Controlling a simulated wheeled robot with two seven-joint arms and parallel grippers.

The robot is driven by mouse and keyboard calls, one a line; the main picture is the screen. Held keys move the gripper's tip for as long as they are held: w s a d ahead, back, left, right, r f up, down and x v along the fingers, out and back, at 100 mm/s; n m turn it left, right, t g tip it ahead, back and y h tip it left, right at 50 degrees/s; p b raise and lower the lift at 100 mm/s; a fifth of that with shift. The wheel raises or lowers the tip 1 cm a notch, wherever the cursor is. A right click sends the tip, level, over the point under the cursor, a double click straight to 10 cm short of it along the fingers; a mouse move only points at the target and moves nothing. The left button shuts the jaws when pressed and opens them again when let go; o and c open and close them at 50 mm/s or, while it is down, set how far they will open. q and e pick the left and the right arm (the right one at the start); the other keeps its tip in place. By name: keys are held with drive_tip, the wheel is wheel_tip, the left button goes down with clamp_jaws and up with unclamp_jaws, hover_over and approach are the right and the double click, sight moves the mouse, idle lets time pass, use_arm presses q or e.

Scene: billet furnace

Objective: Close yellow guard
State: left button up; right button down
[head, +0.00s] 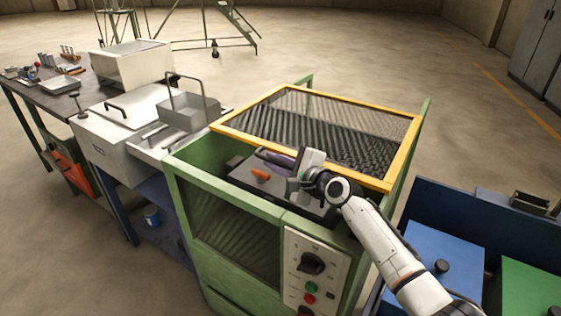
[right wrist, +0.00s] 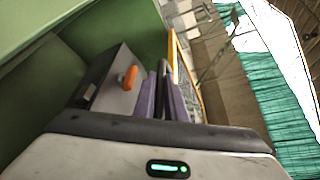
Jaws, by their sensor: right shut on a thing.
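The yellow guard (head: 402,160) is a yellow frame with dark mesh, over the back part of the green machine (head: 188,180). The front part, with a dark box and orange knob (head: 261,174), is uncovered. My right gripper (head: 285,163) is at the guard's front edge, shut on a dark handle (head: 268,156) there; the fingers partly hide it. In the right wrist view, the purple finger pads (right wrist: 163,98) close around a dark bar, with the guard's yellow edge (right wrist: 187,75) just right of them. How the handle joins the guard is hidden. My left gripper is out of view.
A control panel (head: 318,262) with a knob and buttons is on the machine's front. A grey bench unit with a wire-handled tray (head: 190,116) stands close on the left.

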drive_tip(key=shift+d, duration=0.1)
drive_tip(key=c, duration=1.8)
unclamp_jaws()
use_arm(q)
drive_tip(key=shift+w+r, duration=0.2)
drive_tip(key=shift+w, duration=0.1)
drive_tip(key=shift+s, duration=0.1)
